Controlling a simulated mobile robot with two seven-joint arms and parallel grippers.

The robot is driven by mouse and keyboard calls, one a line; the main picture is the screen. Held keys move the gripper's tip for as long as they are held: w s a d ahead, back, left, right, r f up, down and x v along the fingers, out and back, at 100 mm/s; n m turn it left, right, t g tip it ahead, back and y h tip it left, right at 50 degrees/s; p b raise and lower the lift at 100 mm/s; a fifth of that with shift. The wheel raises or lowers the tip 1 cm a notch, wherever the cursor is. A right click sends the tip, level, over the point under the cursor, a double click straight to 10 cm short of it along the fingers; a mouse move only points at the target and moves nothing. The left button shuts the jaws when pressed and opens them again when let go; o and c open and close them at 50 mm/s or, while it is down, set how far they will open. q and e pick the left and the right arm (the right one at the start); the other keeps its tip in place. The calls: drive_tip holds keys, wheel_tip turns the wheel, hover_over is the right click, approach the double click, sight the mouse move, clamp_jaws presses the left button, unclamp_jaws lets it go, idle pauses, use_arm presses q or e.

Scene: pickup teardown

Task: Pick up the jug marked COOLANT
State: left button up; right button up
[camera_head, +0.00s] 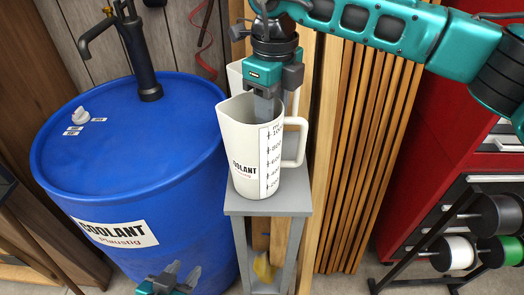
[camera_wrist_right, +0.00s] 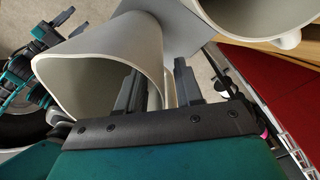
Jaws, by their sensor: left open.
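The white jug marked COOLANT (camera_head: 245,155) stands upright on a narrow grey stand (camera_head: 265,203) in the head view. Its handle points right, and a measuring scale shows on its side. My right gripper (camera_head: 265,108) points down at its rim, with a finger inside the mouth. In the right wrist view the right gripper's fingers (camera_wrist_right: 158,92) are apart, with the wall of a jug (camera_wrist_right: 85,85) between them. Whether they touch it I cannot tell. My left gripper (camera_head: 178,274) is low in the head view, open and empty in front of the blue drum.
A large blue drum (camera_head: 130,145) labelled COOLANT, with a black pump (camera_head: 140,55), stands left of the stand. A second white jug (camera_head: 235,75) is partly hidden behind the first. Wooden slats (camera_head: 360,150) stand behind. A red cabinet (camera_head: 440,130) and spool rack are right.

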drive_tip(key=shift+f, duration=0.4)
clamp_jaws()
drive_tip(key=shift+r, duration=0.1)
idle(1.0)
